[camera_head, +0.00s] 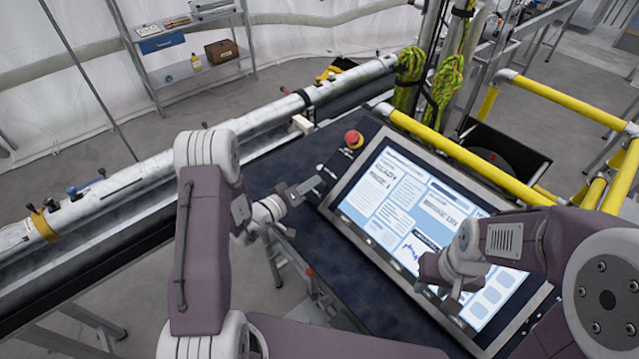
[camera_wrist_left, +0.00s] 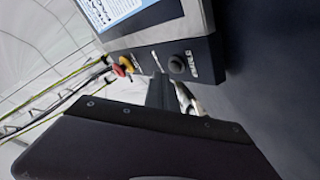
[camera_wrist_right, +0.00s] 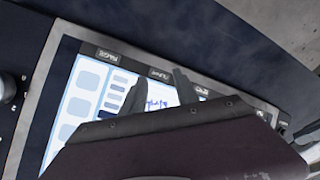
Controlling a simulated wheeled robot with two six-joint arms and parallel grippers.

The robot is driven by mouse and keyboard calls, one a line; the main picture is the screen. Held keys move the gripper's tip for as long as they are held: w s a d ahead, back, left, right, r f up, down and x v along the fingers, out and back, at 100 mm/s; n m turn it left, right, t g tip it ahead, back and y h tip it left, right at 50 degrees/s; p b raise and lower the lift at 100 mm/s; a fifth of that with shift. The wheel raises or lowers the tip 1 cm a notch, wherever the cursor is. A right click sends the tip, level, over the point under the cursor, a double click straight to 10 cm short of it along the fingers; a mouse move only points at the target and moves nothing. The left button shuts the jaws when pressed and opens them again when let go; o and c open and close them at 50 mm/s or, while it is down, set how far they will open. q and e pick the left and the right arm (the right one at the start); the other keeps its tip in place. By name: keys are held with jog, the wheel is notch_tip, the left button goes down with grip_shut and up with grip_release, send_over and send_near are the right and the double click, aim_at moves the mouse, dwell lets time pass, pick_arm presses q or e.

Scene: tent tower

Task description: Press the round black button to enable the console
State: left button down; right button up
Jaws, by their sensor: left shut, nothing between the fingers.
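The round black button (camera_wrist_left: 177,65) sits on the dark console panel in the left wrist view, beside a white label. My left gripper (camera_head: 315,186) is shut and empty, its tips close to the panel left of the screen. In the left wrist view its closed fingers (camera_wrist_left: 160,90) appear just left of and below the button; I cannot tell whether they touch. The button is not clear in the head view. My right gripper (camera_head: 450,303) is over the lower part of the screen, and its fingers (camera_wrist_right: 160,92) are apart and empty in the right wrist view.
The console screen (camera_head: 385,215) is lit. A red mushroom button (camera_head: 353,139) is on the panel beyond my left gripper. A dark round knob (camera_wrist_right: 7,88) shows at the right wrist view's left edge. Yellow rails (camera_head: 470,160) run behind the console. A metal pipe (camera_head: 260,115) lies to the left.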

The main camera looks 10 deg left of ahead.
pick_arm(q)
jog(key=shift+r, duration=0.1)
